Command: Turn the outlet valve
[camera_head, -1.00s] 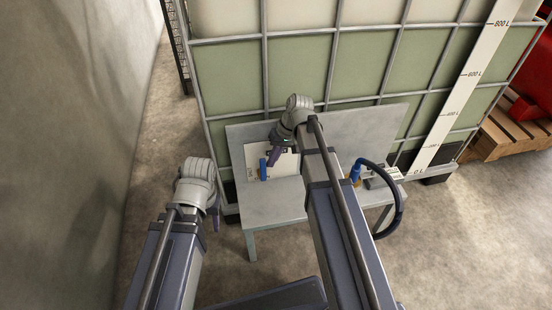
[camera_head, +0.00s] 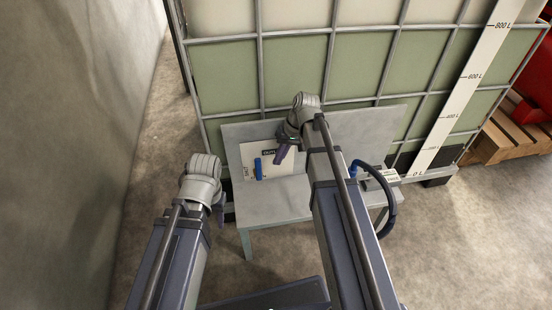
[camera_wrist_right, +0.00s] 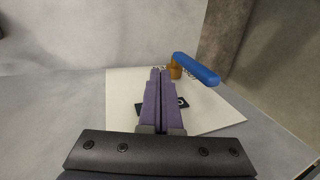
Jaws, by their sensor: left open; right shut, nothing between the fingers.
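The outlet valve's blue handle (camera_head: 258,169) stands on a white plate (camera_head: 249,174) with printed labels, on a grey stand. In the right wrist view the blue handle (camera_wrist_right: 197,69) tops a brass-coloured stem (camera_wrist_right: 176,68) and points right and slightly down. My right gripper (camera_head: 279,158) is shut and empty, to the right of the handle in the head view. In the right wrist view its purple fingers (camera_wrist_right: 160,75) hide part of the plate and a dark label; the handle is just right of the tips, apparently clear. My left gripper (camera_head: 220,213) is open, left of the stand.
The grey stand (camera_head: 275,207) has an upright back panel before a caged liquid tank (camera_head: 294,70). A dark blue hose (camera_head: 390,205) curves at its right, beside my right arm. A concrete wall (camera_head: 70,120) is at left; a wooden pallet (camera_head: 495,143) is at right.

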